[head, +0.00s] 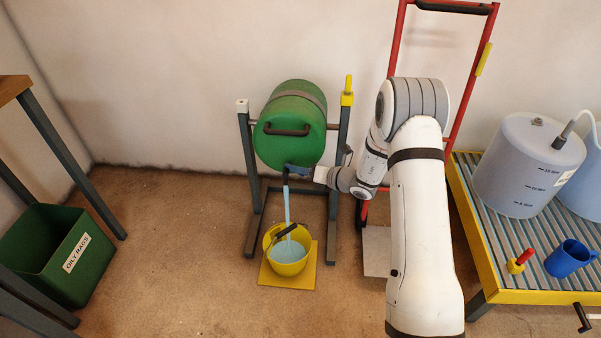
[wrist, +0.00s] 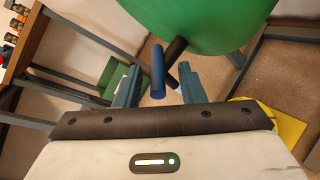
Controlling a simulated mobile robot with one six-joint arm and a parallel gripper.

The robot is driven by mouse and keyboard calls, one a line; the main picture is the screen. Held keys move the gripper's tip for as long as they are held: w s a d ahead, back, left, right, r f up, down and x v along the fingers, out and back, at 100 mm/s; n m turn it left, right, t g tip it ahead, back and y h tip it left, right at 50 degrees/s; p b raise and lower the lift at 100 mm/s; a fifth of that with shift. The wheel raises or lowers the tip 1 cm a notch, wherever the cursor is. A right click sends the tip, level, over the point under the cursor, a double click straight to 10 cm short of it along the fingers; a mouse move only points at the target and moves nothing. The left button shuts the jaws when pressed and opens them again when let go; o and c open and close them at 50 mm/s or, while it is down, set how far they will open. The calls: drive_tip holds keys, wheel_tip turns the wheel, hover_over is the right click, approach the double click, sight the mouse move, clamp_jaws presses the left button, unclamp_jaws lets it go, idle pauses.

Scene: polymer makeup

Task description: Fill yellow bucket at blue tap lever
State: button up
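The yellow bucket (head: 271,262) stands on a yellow mat (head: 306,277) below the green drum (head: 290,108). A light blue stream (head: 287,206) runs from the drum's tap into it, and light blue liquid (head: 288,252) shows inside. Its dark handle lies across the opening. The blue tap lever (head: 298,170) is at the drum's lower front, partly hidden in the head view. In the wrist view the lever (wrist: 157,72) sits between the fingers of my gripper (wrist: 160,86), with gaps showing on both sides. My gripper is open around it. Contact with either finger cannot be told.
A grey stand (head: 250,170) carries the drum. A red hand truck (head: 468,90) is behind my arm. At right, a slatted yellow-edged table (head: 540,297) holds a large tank (head: 520,170) and a blue mug (head: 570,258). A green rag bin (head: 60,250) stands left. Floor left of the stand is clear.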

drive_tip(key=shift+x, duration=1.1)
drive_tip(key=shift+s, duration=0.15)
drive_tip(key=shift+c, duration=0.3)
clamp_jaws()
